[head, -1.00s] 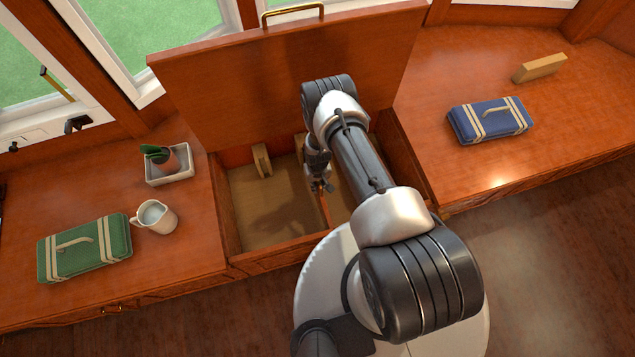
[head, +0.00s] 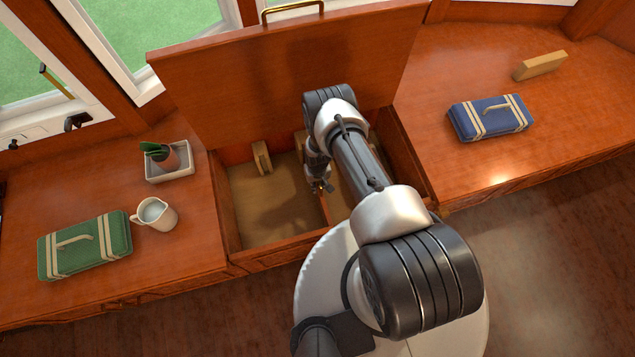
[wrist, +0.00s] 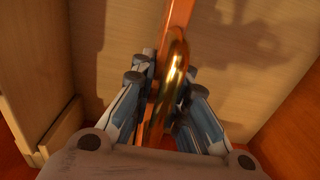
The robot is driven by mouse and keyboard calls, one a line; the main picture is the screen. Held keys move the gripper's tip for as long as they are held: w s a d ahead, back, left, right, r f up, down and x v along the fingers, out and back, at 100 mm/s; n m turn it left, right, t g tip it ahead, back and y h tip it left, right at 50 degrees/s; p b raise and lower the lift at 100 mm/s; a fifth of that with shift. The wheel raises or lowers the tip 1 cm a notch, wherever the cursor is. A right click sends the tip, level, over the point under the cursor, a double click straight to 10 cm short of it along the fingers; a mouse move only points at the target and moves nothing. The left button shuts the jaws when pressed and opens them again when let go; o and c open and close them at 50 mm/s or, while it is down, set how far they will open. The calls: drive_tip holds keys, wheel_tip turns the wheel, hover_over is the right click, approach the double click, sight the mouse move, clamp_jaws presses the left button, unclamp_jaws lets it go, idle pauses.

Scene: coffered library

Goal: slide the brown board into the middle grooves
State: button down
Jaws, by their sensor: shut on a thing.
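The brown board (head: 325,211) stands on edge inside the open window-seat box, running from front to back near its middle. Its top edge shows as a thin reddish strip in the wrist view (wrist: 181,16), with a brass ring-like handle (wrist: 174,75) on it. My gripper (head: 322,187) is shut on the board at the brass handle; the wrist view shows the fingers (wrist: 163,80) on both sides of it. The middle grooves are not clear: my arm and gripper cover much of that area. I cannot tell how deep the board sits.
A pale wooden cleat (head: 262,158) stands on the box's back wall, left. The raised lid (head: 230,85) stands behind. A green case (head: 85,247), white pitcher (head: 155,214) and planter tray (head: 170,174) are left; a blue case (head: 490,119) and wooden block (head: 540,67) are right.

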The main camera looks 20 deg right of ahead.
drive_tip(key=shift+f, duration=0.15)
drive_tip(key=c, duration=1.5)
unclamp_jaws()
wheel_tip(320, 180, up, 12)
drive_tip(key=shift+r, duration=0.1)
